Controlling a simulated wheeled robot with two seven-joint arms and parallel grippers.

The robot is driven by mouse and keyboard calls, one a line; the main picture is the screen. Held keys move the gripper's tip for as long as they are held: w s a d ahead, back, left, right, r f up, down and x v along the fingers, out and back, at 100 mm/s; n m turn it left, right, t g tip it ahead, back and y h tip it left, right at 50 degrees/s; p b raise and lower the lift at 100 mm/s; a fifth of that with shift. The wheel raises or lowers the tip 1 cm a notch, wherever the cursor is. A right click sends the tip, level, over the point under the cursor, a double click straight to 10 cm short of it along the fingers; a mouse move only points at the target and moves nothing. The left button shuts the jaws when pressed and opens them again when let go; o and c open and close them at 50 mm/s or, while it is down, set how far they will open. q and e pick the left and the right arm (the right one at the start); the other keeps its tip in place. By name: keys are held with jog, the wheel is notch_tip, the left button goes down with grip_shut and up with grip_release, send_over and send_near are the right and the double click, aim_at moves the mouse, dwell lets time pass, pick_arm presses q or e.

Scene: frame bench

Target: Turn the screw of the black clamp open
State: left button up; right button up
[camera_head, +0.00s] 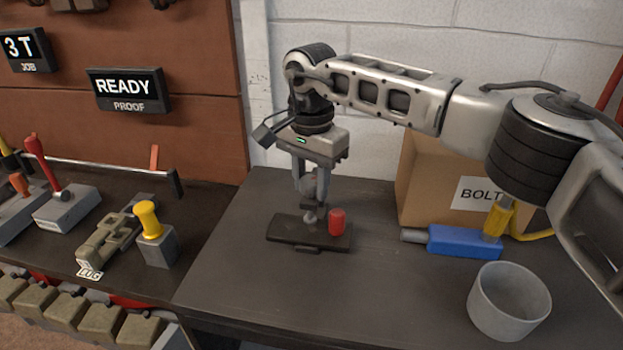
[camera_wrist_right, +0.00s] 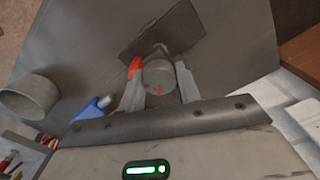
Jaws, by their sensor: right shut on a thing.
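The black clamp (camera_head: 285,232) lies on the dark bench top, below my right gripper. It is a dark flat body with an upright part at its middle. My right gripper (camera_head: 311,200) points straight down over it. In the right wrist view, the clamp's dark plate (camera_wrist_right: 160,32) lies past the fingertips. A round grey screw head (camera_wrist_right: 157,73) sits between the two fingers, and the gripper is shut on it. The fingers partly hide the screw in the head view. A small red cylinder (camera_head: 337,222) stands at the clamp's right side. My left gripper is not in view.
A cardboard box (camera_head: 424,185) labelled BOLT stands behind a blue tool (camera_head: 462,241). A grey open cup (camera_head: 508,303) stands at front right. On the left bench are a yellow-handled block (camera_head: 157,245) and a red lever (camera_head: 43,165). Bench front of the clamp is clear.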

aim_at(310, 179)
jog(key=n, duration=0.3)
jog(key=shift+w+r+n, duration=0.1)
jog(key=shift+n, duration=0.2)
jog(key=n, duration=0.4)
jog(key=shift+a, duration=0.1)
jog(key=shift+n, duration=0.3)
jog(key=o, duration=1)
notch_tip(310, 179, up, 16)
jog(key=shift+f+p, duration=0.1)
jog(key=shift+p, duration=0.35)
